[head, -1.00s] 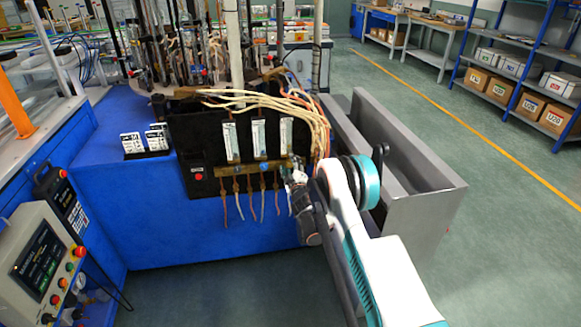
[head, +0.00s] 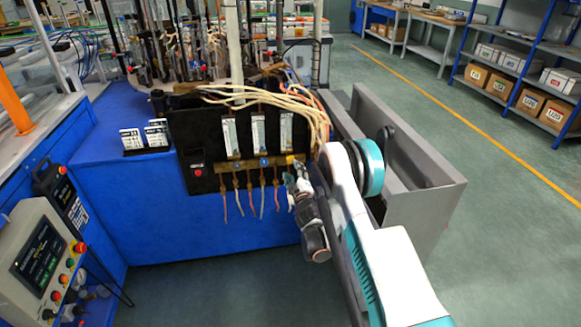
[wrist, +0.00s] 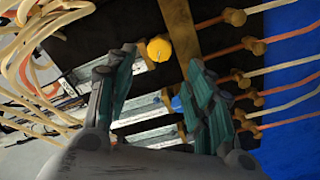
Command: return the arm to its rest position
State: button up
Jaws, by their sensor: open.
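My gripper (head: 293,182) is in front of the right end of the brass valve bar in the head view. In the wrist view its teal-padded fingers (wrist: 160,62) are apart with nothing held between them. A yellow knob (wrist: 160,48) shows beyond the gap between the fingertips, and it also shows at the bar's right end in the head view (head: 290,160). A blue knob (wrist: 176,103) is beside the right finger in the wrist view. My white and teal arm reaches in from the lower right of the head view.
The black panel (head: 188,150) carries several white flow tubes and the brass bar (head: 249,164), with hoses hanging below. Pale hoses (head: 290,105) loop over its top right. A grey open trough (head: 425,215) stands right of my arm. A control box (head: 40,250) is at lower left.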

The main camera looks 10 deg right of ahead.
jog(key=s+d+r+m+g+h, duration=0.1)
jog(key=s+r+m, duration=0.1)
jog(key=r, duration=0.6)
jog(key=s+d+r+m+g, duration=0.1)
jog(key=s+r+m, duration=0.15)
jog(key=r, duration=0.45)
jog(key=s+d+r+m+g+h, duration=0.1)
jog(key=s+d+r+g, duration=0.15)
jog(key=r, duration=0.55)
jog(key=s+r+m+g, duration=0.1)
jog(key=s+r, duration=0.3)
jog(key=s, duration=0.3)
jog(key=s+r+m+g, duration=0.1)
jog(key=s+r+m, duration=0.1)
jog(key=s+r, duration=0.35)
jog(key=s+a+f+m+g+y, duration=0.1)
jog(key=s+a+f+g, duration=0.1)
jog(key=s, duration=1.4)
jog(key=s+a+f+m+g+y, duration=0.1)
jog(key=s+f, duration=0.3)
jog(key=s, duration=1.3)
jog(key=shift+a+m+g, duration=0.35)
jog(key=shift+a+g, duration=0.2)
jog(key=shift+g, duration=0.2)
jog(key=shift+s+r, duration=0.1)
